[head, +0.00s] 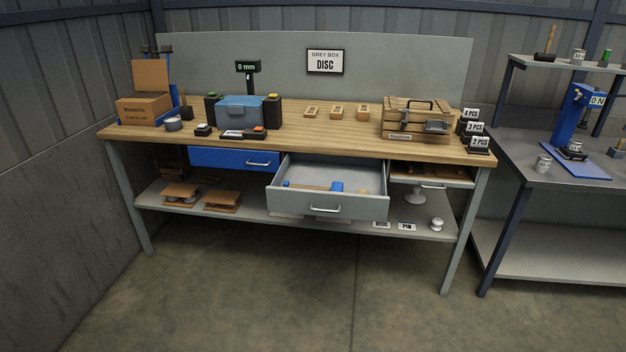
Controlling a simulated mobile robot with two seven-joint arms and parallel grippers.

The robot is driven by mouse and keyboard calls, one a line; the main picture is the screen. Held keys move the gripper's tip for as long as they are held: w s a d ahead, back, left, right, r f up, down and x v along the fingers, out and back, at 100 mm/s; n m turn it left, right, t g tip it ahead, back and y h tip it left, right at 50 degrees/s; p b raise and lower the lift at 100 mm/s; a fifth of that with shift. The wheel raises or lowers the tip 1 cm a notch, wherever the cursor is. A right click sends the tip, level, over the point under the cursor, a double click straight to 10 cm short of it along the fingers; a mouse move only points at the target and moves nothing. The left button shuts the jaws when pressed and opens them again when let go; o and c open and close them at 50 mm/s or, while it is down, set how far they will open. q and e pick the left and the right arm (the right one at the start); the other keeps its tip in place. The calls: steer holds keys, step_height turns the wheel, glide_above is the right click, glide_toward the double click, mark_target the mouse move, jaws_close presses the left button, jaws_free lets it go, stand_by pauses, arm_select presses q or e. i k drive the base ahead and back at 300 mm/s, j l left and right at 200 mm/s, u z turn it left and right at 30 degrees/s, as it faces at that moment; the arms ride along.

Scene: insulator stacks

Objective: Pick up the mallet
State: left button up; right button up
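A mallet-like tool with a blue head (337,186) and a wooden handle (313,187) lies in the open grey drawer (330,206) under the middle of the wooden workbench. The drawer's front wall hides part of it. Another tool with an upright wooden handle (550,39) and a dark block at its foot stands on the upper shelf at the right. It also looks like a mallet; I cannot tell which one the task means. Neither of my grippers is in view.
A blue drawer (222,157) is shut. A blue press (567,115) stands on the right table. The floor (270,285) in front is clear.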

mark_target(336, 186)
steer(key=i+l+u, duration=0.35)
steer(key=i+l, duration=0.4)
steer(key=i, duration=0.15)
